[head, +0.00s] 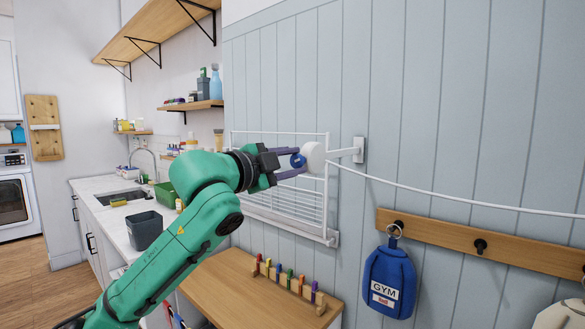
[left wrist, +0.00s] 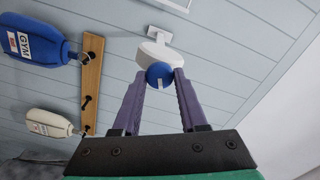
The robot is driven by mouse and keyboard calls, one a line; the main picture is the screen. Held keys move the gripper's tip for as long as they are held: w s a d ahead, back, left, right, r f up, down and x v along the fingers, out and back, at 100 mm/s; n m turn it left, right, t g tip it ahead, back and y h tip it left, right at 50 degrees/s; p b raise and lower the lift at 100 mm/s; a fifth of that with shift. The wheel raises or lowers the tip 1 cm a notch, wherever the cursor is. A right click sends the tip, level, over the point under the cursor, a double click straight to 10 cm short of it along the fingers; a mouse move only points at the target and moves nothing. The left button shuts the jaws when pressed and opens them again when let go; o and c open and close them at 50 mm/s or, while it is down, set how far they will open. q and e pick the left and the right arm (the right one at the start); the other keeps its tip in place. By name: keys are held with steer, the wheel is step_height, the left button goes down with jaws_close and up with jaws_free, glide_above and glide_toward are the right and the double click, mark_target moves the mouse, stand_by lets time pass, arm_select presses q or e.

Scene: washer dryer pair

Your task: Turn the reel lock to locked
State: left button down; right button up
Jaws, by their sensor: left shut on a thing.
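The reel is a white round body (head: 316,157) on a white bracket (head: 359,150) fixed to the blue panelled wall. Its blue round lock knob (head: 298,160) faces my left arm. My left gripper (head: 295,165) is shut on the knob, with its purple fingers on either side of it. In the left wrist view the knob (left wrist: 159,74) sits between the fingertips of my gripper (left wrist: 160,80), in front of the white reel (left wrist: 155,52). A pale mark shows on the knob, but I cannot tell which setting it points to. My right gripper is not in view.
A white wire rack (head: 290,205) hangs on the wall behind and below the gripper. A white line (head: 440,190) runs right from the reel. Below are a wooden top (head: 235,285) with coloured pegs (head: 290,280) and a blue GYM bag (head: 390,280) on a hook rail (head: 500,250).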

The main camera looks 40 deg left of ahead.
arm_select(q)
steer(key=m+b, duration=0.1)
steer(key=m, duration=0.3)
steer(key=shift+f+m, duration=0.1)
steer(key=shift+m, duration=0.3)
steer(key=shift+b, duration=0.3)
steer(key=shift+c, duration=2.4)
jaws_free()
steer(key=s+b, duration=0.6)
steer(key=s, duration=0.8)
steer(key=shift+s+d, duration=0.2)
steer(key=shift+s, duration=0.1)
